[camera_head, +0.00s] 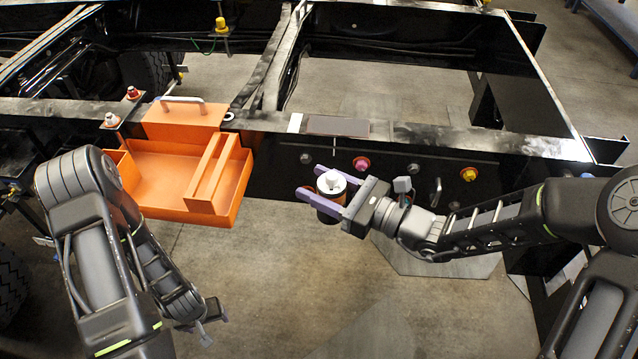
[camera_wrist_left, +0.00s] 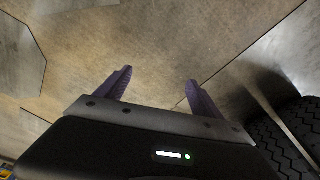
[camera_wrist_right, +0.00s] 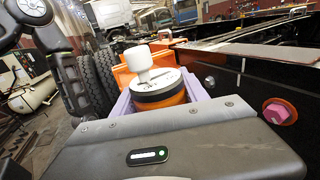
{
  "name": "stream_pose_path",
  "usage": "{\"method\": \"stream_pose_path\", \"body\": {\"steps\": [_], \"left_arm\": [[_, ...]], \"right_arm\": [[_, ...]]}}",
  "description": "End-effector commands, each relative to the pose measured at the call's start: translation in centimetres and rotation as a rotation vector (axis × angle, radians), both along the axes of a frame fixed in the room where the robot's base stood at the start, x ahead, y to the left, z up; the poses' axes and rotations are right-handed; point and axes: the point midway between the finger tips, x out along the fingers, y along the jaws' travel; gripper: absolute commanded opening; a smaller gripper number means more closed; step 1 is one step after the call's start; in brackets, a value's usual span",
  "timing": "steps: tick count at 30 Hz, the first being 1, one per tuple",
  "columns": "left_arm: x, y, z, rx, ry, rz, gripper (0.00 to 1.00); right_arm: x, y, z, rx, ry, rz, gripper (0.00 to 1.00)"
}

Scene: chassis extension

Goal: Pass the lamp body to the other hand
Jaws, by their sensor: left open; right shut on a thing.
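The lamp body (camera_head: 330,184) is a short round piece with an orange and black side and a white knob on top. My right gripper (camera_head: 318,190) is shut on it, with purple fingers on either side, in front of the black chassis rail. In the right wrist view the lamp body (camera_wrist_right: 155,80) sits upright between the fingers, white knob up. My left gripper (camera_wrist_left: 160,85) is open and empty in the left wrist view, over bare floor. In the head view it (camera_head: 213,320) hangs low at the bottom, left of and well apart from the lamp body, its fingers barely showing.
An orange tray (camera_head: 165,205) with compartments and a handle hangs on the chassis rail (camera_head: 440,135), between my arms. Red and white lamps (camera_head: 112,120) stand left of it. Pink (camera_head: 361,163) and yellow (camera_head: 468,174) fittings sit on the rail's face. Open floor lies in front.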

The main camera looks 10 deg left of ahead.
Motion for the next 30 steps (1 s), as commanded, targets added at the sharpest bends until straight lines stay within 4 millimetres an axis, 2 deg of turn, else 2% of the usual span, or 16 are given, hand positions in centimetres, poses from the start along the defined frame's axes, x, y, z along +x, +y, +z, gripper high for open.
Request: {"method": "stream_pose_path", "body": {"steps": [1, 6, 9, 13, 15, 19, 30], "left_arm": [[0.6, -3.1, 0.1, -0.044, -0.005, -0.04, 0.77], [0.9, -13.1, 1.2, -0.189, -0.009, -0.162, 0.77], [0.0, -18.4, 2.1, -0.267, 0.0, -0.23, 0.77], [-1.5, -23.5, 3.4, -0.345, 0.015, -0.302, 0.77], [-2.3, -25.3, 3.9, -0.374, 0.025, -0.33, 0.77], [-3.3, -27.2, 4.5, -0.406, 0.035, -0.359, 0.77], [-3.5, -27.6, 4.7, -0.413, 0.037, -0.365, 0.77]], "right_arm": [[0.0, 0.0, 0.0, 0.001, 0.0, 0.0, 0.06], [0.0, 0.0, 0.0, 0.001, 0.0, 0.0, 0.06], [0.0, 0.0, 0.0, 0.001, 0.0, 0.0, 0.06], [0.0, 0.0, 0.0, 0.001, 0.0, 0.0, 0.06], [0.0, 0.0, 0.0, 0.001, 0.0, 0.0, 0.06], [0.0, 0.0, 0.0, 0.001, 0.0, 0.0, 0.06], [0.0, 0.0, 0.0, 0.001, 0.0, 0.0, 0.06]]}}
